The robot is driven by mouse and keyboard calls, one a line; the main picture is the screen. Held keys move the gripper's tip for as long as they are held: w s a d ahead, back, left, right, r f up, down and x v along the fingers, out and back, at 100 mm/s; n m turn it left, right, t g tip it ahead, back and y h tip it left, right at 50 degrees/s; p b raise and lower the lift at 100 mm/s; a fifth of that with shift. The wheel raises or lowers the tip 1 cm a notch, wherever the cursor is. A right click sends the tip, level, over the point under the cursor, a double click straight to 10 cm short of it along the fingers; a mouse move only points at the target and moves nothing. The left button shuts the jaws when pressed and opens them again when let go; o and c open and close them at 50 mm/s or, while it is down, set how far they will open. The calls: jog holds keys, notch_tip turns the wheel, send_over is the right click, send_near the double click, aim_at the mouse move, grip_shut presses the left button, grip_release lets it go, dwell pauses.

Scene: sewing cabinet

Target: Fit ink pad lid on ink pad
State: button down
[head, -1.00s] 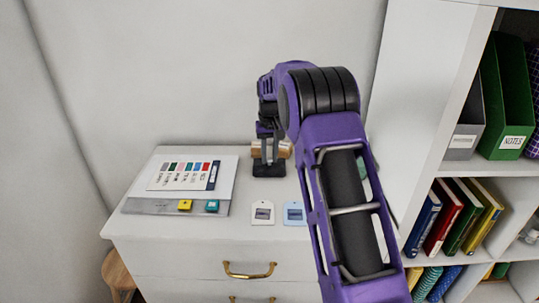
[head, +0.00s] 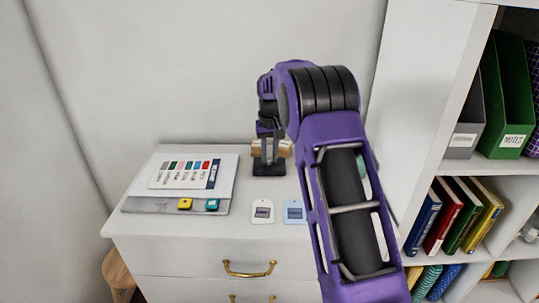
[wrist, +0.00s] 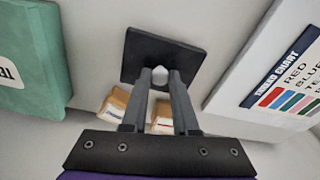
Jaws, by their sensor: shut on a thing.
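My gripper (head: 268,160) points down over the cabinet top. It is shut on a small pale knob (wrist: 160,77) in the middle of a black square plate, which looks like the ink pad lid (wrist: 145,46). In the head view the lid (head: 268,170) appears as a dark block at or just above the white surface. I cannot tell whether it touches anything below. No ink pad shows separately in either view; anything under the lid is hidden.
Tan blocks (wrist: 162,117) stand close behind the gripper. A thread chart (head: 187,174) lies left on a grey folder, with yellow (head: 185,204) and teal (head: 212,205) pieces. Two tags (head: 263,211) lie in front. A teal box (wrist: 30,60) is partly behind my arm; a bookshelf (head: 440,110) bounds the right.

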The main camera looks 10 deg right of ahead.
jog(key=shift+f, duration=0.2)
jog(key=c, duration=0.6)
grip_release()
